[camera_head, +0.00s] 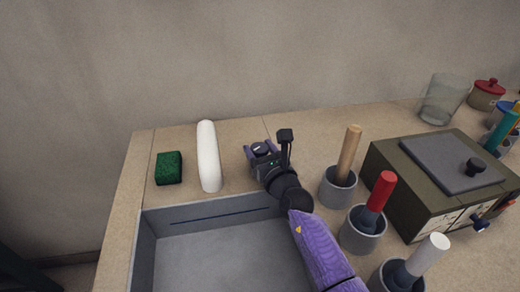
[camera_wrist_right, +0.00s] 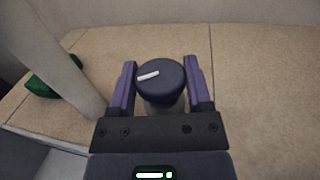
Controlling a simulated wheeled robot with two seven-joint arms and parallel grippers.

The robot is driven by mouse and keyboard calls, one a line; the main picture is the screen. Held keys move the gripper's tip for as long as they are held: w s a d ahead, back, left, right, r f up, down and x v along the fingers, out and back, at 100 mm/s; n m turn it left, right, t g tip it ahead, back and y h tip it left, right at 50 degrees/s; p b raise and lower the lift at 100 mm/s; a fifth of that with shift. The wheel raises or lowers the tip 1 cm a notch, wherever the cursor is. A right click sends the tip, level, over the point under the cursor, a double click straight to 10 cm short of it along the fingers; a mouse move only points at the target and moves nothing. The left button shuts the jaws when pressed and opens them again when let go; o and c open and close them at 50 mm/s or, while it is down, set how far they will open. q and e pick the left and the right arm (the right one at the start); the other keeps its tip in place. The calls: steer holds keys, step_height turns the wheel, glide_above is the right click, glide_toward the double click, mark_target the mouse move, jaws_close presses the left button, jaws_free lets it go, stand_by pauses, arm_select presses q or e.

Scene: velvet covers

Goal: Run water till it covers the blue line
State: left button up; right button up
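The grey basin (camera_head: 146,240) is at the bottom of the head view. The blue line (camera_head: 215,216) runs along its back inner wall, and no water shows in it. The white spout (camera_head: 208,155) rises behind the basin; it also shows at left in the wrist view (camera_wrist_right: 45,60). The dark round tap knob (camera_wrist_right: 160,77) has a white mark pointing left. My right gripper (camera_wrist_right: 160,85) has its purple fingers on both sides of the knob, seemingly closed against it; it also shows in the head view (camera_head: 262,152). My left gripper is out of view.
A green sponge (camera_head: 169,168) lies left of the spout. Grey cups with a wooden handle (camera_head: 348,155), a red handle (camera_head: 379,190) and a white handle (camera_head: 428,252) stand right of my arm. A dark box (camera_head: 400,190) and a glass jar (camera_head: 443,100) are farther right.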

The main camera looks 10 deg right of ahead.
steer(key=c, duration=0.6)
steer(key=shift+r+p, duration=0.2)
steer(key=shift+p, duration=0.2)
steer(key=m+h+p, duration=0.2)
steer(key=h+p, duration=0.1)
steer(key=shift+a+r, duration=0.1)
steer(key=shift+r, duration=0.2)
steer(key=h, duration=0.1)
steer(key=m+h, duration=0.1)
steer(key=shift+f+m+h, duration=0.3)
steer(key=shift+f, duration=0.2)
steer(key=o, duration=0.9)
arm_select(q)
steer(key=shift+t+h, duration=0.3)
steer(key=r, duration=0.1)
steer(key=w+d+r, duration=0.2)
steer(key=r, duration=0.1)
arm_select(e)
steer(key=o, duration=0.4)
steer(key=shift+c, duration=0.2)
